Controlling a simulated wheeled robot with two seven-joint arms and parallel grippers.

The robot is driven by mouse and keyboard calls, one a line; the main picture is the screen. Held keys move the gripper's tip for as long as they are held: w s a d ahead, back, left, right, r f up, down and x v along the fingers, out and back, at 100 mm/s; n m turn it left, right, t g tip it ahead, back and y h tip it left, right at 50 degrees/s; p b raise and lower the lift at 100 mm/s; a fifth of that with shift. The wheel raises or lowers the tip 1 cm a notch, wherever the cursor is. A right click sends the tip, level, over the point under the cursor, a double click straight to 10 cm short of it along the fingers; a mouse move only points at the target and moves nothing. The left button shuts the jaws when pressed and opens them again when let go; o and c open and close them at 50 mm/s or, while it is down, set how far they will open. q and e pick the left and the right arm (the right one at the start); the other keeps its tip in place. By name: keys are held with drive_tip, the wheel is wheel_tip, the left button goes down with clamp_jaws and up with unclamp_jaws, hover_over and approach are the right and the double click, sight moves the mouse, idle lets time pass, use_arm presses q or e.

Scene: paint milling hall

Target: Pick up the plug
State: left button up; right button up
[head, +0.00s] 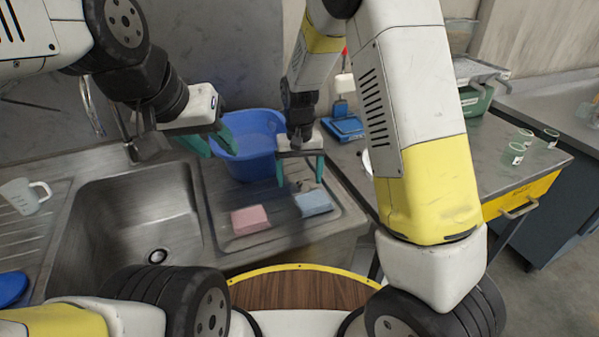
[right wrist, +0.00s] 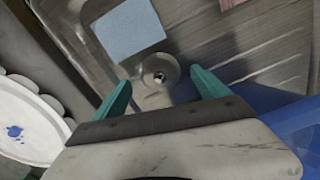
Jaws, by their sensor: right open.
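The plug (right wrist: 160,72) is a small round grey metal piece with a raised centre. In the right wrist view it lies on the ribbed metal drainboard (right wrist: 185,55), just ahead of and between my right fingertips. It appears apart from both fingers. My right gripper (head: 300,175) is open and empty, pointing down over the drainboard beside the blue basin; its teal fingers also show in the right wrist view (right wrist: 160,85). My left gripper (head: 208,146) hangs left of the basin with its teal fingers apart, holding nothing that I can see.
A blue basin (head: 250,150) stands at the drainboard's back. A light blue sponge (head: 314,203) and a pink sponge (head: 250,220) lie near the plug. The sink bowl (head: 120,225) is left.

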drive_tip(key=shift+f, duration=0.75)
drive_tip(key=c, duration=1.4)
drive_tip(key=shift+r, duration=0.15)
drive_tip(key=shift+c, duration=0.2)
